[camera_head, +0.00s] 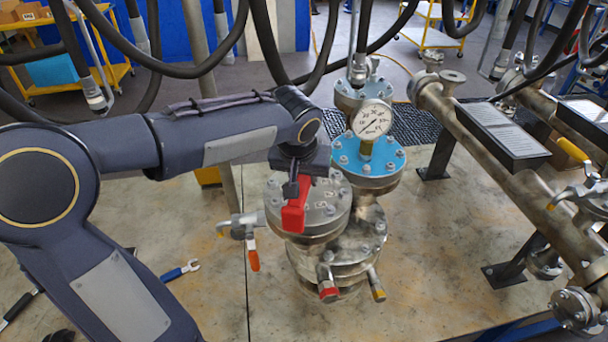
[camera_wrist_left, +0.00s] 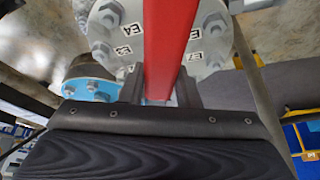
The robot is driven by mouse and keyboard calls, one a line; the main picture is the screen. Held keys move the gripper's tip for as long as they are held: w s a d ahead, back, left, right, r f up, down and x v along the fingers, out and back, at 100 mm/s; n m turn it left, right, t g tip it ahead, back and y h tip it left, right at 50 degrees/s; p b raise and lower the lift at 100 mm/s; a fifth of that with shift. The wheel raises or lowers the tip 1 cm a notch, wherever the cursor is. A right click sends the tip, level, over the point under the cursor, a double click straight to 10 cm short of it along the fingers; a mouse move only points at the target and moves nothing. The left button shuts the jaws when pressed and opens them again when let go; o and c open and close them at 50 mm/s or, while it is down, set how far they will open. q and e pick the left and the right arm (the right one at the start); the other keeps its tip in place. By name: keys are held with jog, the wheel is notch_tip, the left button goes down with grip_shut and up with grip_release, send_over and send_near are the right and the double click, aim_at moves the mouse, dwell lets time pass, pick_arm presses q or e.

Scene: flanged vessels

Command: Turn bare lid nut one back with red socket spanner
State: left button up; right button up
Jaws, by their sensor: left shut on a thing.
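Lid nuts show around the rim, with labels E3, E4 and E7 readable. The nut labelled one cannot be made out. Whether the socket sits on a nut is hidden. My right gripper is not in view.
A blue lid (camera_head: 378,168) with a pressure gauge (camera_head: 371,120) stands just behind and right of the grey lid. Valves with orange (camera_head: 254,260) and red (camera_head: 328,292) ends jut from the vessel. Hoses hang overhead.

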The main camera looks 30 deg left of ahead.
aim_at(329, 202)
pick_arm(q)
jog(key=shift+f+b, duration=0.8)
jog(key=shift+f, duration=0.15)
jog(key=shift+w+d, duration=0.1)
jog(key=d+n, duration=0.1)
jog(key=w+d+n+y+b, duration=0.1)
jog(key=d+n, duration=0.1)
jog(key=w+d+n+b, duration=0.1)
jog(key=n, duration=0.1)
jog(key=shift+w+d+g+y, duration=0.25)
jog(key=shift+d+g+y, duration=0.05)
jog(key=shift+d+g, duration=0.1)
jog(key=w+d+r+n+g+y+p, duration=0.1)
jog(key=w+d+r+n+g+p, duration=0.1)
jog(key=w+r+n+p, duration=0.3)
jog(key=shift+d+n+p, duration=0.6)
jog(key=shift+d+p, duration=0.15)
jog(key=shift+p, duration=0.1)
jog(key=shift+w, duration=0.1)
